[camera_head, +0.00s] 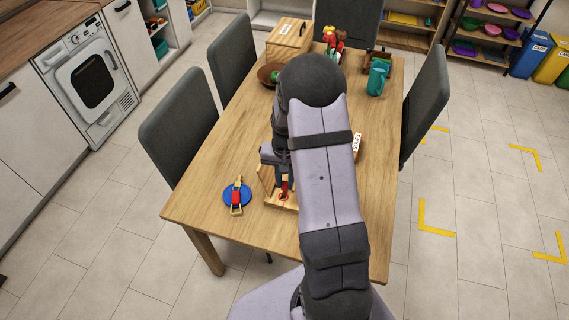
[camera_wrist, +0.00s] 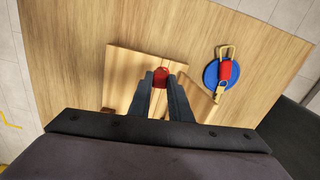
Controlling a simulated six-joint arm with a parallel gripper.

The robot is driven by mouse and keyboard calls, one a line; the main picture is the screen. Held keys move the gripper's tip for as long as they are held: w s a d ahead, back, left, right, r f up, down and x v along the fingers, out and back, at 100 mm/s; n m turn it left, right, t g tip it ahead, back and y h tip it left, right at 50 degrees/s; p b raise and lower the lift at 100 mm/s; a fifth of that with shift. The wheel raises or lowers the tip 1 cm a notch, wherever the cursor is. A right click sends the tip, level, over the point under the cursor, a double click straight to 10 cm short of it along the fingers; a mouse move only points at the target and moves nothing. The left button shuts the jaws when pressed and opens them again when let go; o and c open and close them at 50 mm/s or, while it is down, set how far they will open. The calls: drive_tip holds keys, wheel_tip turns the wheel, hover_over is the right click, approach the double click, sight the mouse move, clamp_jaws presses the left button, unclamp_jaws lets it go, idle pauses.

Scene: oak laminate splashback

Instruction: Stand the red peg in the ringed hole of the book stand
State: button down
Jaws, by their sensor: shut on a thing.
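The red peg (camera_head: 284,187) is between the fingers of my gripper (camera_head: 283,179), upright above the book stand's base. In the wrist view its red top (camera_wrist: 161,78) shows between the fingertips of my gripper (camera_wrist: 161,82), which is shut on it. The wooden book stand (camera_head: 264,178) stands on the table's near part, partly hidden by my arm; its pale base also shows in the wrist view (camera_wrist: 128,66). A reddish ring mark shows on the base right under the peg in the head view. I cannot tell whether the peg's lower end is in the hole.
A blue disc (camera_head: 229,188) with a red and yellow padlock-like object (camera_head: 237,197) lies left of the stand. A brown bowl (camera_head: 268,75), a wooden box (camera_head: 289,36) and a teal jug (camera_head: 378,77) stand at the far end. Chairs flank the table (camera_head: 215,170).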

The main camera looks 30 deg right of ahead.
sight(283, 184)
drive_tip(key=w, duration=0.1)
drive_tip(key=w+d+m, duration=0.1)
drive_tip(key=w, duration=0.1)
drive_tip(key=shift+w, duration=0.1)
drive_tip(key=shift+f, duration=0.3)
drive_tip(key=shift+f+b, duration=2.35)
drive_tip(key=shift+f, duration=0.6)
drive_tip(key=shift+f+b, duration=0.75)
drive_tip(key=shift+f, duration=0.55)
idle(1.2)
drive_tip(key=c, duration=1.5)
unclamp_jaws()
drive_tip(key=shift+c, duration=0.2)
drive_tip(key=shift+r, duration=0.1)
wheel_tip(283, 184, up, 7)
drive_tip(key=p, duration=0.5)
